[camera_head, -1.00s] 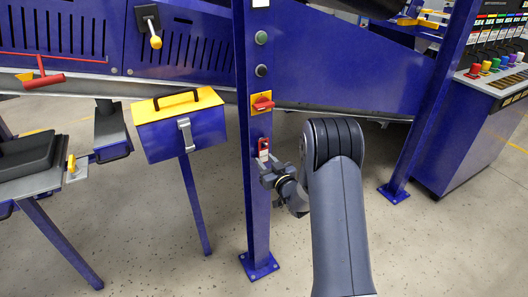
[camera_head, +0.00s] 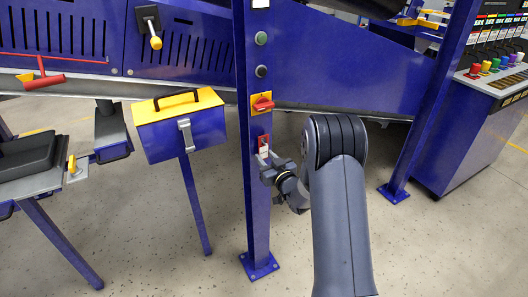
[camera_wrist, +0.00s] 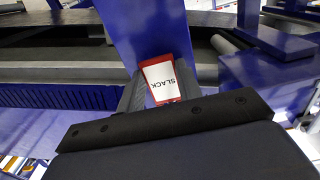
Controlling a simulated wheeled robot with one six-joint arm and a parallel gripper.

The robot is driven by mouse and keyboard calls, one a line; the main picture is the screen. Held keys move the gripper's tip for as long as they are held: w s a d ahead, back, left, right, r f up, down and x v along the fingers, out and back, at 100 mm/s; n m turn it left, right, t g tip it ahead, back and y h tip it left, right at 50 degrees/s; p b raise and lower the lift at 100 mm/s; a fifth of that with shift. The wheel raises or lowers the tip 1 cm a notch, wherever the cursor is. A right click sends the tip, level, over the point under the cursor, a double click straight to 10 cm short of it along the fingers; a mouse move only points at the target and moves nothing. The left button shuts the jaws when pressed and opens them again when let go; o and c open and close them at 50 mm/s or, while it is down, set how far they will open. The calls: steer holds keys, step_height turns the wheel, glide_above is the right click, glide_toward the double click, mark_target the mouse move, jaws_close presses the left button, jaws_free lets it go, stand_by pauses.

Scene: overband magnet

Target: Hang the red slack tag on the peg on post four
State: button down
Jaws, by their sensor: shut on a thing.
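The red tag (camera_head: 263,143) with a white label is upright at the front face of a blue post (camera_head: 256,205), below the red and yellow rotary switch. In the wrist view the tag (camera_wrist: 164,79) reads "SLACK" and sits between both fingers. My gripper (camera_head: 264,158) is shut on the tag's lower part, close against the post. No peg can be made out; the tag may hide it. I cannot tell whether the tag touches the post or a peg.
A rotary switch (camera_head: 262,103) and two round buttons sit above the tag on the same post. A blue box with a yellow lid (camera_head: 180,125) stands to the left. Another blue post (camera_head: 422,110) and a control console (camera_head: 480,130) stand to the right.

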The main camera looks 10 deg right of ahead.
steer(key=shift+s, duration=0.1)
steer(key=b+v, duration=0.2)
steer(key=v, duration=0.5)
steer(key=shift+s+r, duration=0.15)
steer(key=shift+r, duration=0.1)
stand_by(1.2)
steer(key=shift+d, duration=0.1)
stand_by(0.5)
